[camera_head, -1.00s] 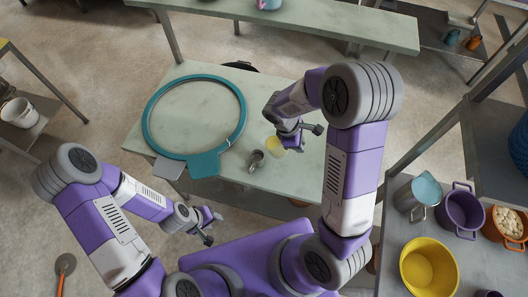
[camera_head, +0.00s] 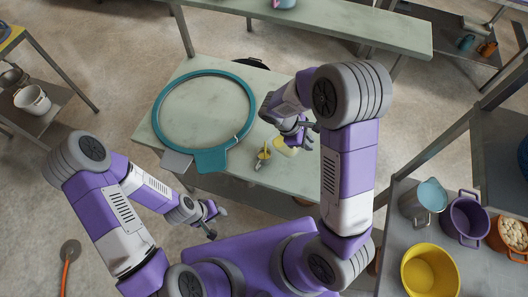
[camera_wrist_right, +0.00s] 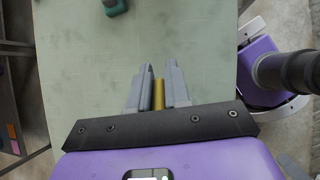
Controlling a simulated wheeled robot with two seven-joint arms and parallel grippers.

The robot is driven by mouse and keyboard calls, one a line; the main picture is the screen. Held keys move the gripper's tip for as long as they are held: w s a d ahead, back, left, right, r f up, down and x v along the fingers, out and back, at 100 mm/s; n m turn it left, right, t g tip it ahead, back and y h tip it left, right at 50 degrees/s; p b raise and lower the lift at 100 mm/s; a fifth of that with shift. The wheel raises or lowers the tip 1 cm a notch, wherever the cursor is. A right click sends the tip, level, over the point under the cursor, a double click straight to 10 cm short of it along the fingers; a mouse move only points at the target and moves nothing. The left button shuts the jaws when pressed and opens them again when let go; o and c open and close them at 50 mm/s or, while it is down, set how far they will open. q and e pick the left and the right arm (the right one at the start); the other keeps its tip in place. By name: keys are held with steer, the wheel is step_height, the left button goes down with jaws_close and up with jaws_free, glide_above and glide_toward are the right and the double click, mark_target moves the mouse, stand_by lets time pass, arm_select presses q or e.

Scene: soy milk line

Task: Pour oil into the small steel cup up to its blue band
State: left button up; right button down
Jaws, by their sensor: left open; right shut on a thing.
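The small steel cup (camera_head: 261,159) stands on the pale green table, and yellow shows at its top. Its blue band cannot be made out. My right gripper (camera_head: 299,133) is shut on a yellow oil container (camera_head: 286,149), which looks tilted beside and just right of the cup. In the right wrist view a golden strip of it (camera_wrist_right: 158,95) shows between the fingers. The cup is not visible there. My left gripper (camera_head: 215,218) is open and empty, low in front of the table, away from the cup.
A large teal ring with a handle (camera_head: 212,160) lies on the table (camera_head: 240,187), left of the cup. A side table at right bears a yellow bowl (camera_head: 430,272), a steel jug (camera_head: 427,195) and a purple pot (camera_head: 465,217). A long bench (camera_head: 350,25) stands behind.

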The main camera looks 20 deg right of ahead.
stand_by(0.7)
steer(key=shift+a+r+h, duration=0.15)
steer(key=shift+r+h, duration=0.15)
steer(key=shift+h, duration=0.1)
steer(key=shift+r+p, duration=0.1)
steer(key=shift+p, duration=0.2)
stand_by(0.3)
stand_by(0.7)
steer(key=shift+f+y, duration=0.4)
steer(key=shift+f, duration=0.1)
steer(key=shift+w+a+f+t+y+b, duration=0.15)
steer(key=shift+f+t+y, duration=0.4)
steer(key=shift+f+y, duration=0.95)
steer(key=shift+a+f+t+y+b, duration=0.25)
steer(key=shift+f+t+y, duration=0.3)
steer(key=shift+f+y, duration=0.9)
steer(key=shift+r+y, duration=0.35)
steer(key=shift+r, duration=0.05)
